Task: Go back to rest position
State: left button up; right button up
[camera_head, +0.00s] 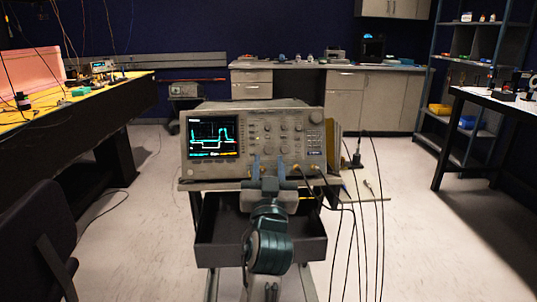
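My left gripper (268,170) is near the middle of the head view, with its teal wrist (269,240) below it. Its two fingers point away from me and stand apart, with nothing seen between them. They overlap the lower front of a grey oscilloscope (252,143) in the picture. I cannot tell whether they touch it. My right gripper is not in view.
The oscilloscope stands on a cart with an open dark drawer (215,250). Black cables (360,230) hang at its right. A dark chair (35,235) is at left, with benches on both sides. Pale floor (430,240) is clear at right.

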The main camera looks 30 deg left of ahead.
pick_arm(q)
jog(key=shift+s+d+f, duration=0.1)
jog(key=shift+s+d, duration=0.05)
jog(key=shift+s, duration=0.15)
jog(key=shift+f, duration=0.15)
